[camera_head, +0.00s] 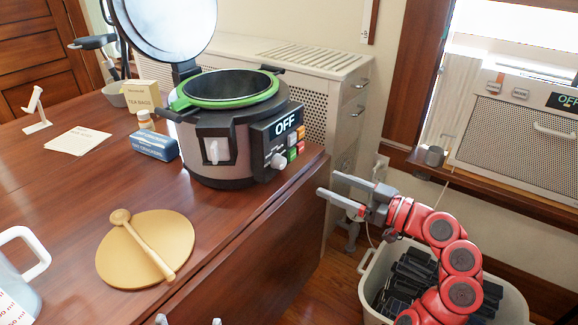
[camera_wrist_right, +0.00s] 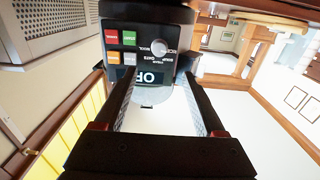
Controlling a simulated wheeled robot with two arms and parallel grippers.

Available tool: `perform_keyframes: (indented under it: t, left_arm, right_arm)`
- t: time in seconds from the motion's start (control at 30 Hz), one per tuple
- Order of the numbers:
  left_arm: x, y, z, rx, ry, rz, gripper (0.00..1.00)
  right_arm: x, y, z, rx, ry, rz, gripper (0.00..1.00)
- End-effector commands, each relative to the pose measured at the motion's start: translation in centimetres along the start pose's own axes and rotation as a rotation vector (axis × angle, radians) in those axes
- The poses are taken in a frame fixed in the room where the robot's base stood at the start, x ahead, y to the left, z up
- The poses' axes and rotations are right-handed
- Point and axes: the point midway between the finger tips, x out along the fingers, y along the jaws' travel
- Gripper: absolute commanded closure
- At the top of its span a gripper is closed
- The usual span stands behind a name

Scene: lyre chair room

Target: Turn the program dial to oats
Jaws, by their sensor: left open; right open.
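The cooker (camera_head: 212,135) stands on the wooden table with its lid up and a green ring around its rim. Its control panel shows a display (camera_head: 286,123) reading OFF, several coloured buttons (camera_head: 296,143) and a round, pale program dial (camera_head: 278,161). The dial (camera_wrist_right: 158,48) also shows upside down in the right wrist view, with small labels beside it; its exact setting is unclear. My right gripper (camera_head: 328,184) is open and empty, right of the panel and apart from the dial. My left gripper (camera_head: 188,321) shows only its fingertips at the bottom edge, open.
A round board (camera_head: 118,262) with a wooden spoon (camera_head: 143,245) lies on the table. A blue box (camera_head: 155,145) and a small bottle (camera_head: 146,120) stand left of the cooker. A bin (camera_head: 512,304) of dark items is below my right arm. The table's right edge is near the cooker.

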Motion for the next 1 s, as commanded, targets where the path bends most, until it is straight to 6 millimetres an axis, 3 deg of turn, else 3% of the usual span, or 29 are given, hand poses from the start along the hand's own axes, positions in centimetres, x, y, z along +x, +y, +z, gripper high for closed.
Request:
perform_keyframes:
  t: [0.3, 0.5, 0.7, 0.97, 1.0]
  left_arm:
    - [-0.6, 0.0, 0.1, 0.0, 0.0, 0.0, 0.0]
    - [-0.9, 0.0, 0.1, 0.0, 0.0, 0.0, 0.0]
    - [-0.9, 0.1, 0.2, 0.0, 0.0, 0.0, 0.0]
    - [-0.9, 0.1, 0.2, 0.0, 0.0, 0.0, 0.0]
    - [-0.9, 0.1, 0.2, 0.0, 0.0, 0.0, 0.0]
  right_arm:
    - [7.8, -0.2, 0.1, -0.001, 0.0, -0.005, 0.28]
    - [11.1, 0.0, 0.1, 0.001, -0.001, -0.001, 0.28]
    - [12.5, 0.0, 0.0, 0.0, 0.001, 0.001, 0.28]
    - [12.6, 0.0, 0.0, 0.0, 0.001, 0.002, 0.28]
    - [12.6, 0.0, 0.0, 0.001, 0.001, 0.002, 0.33]
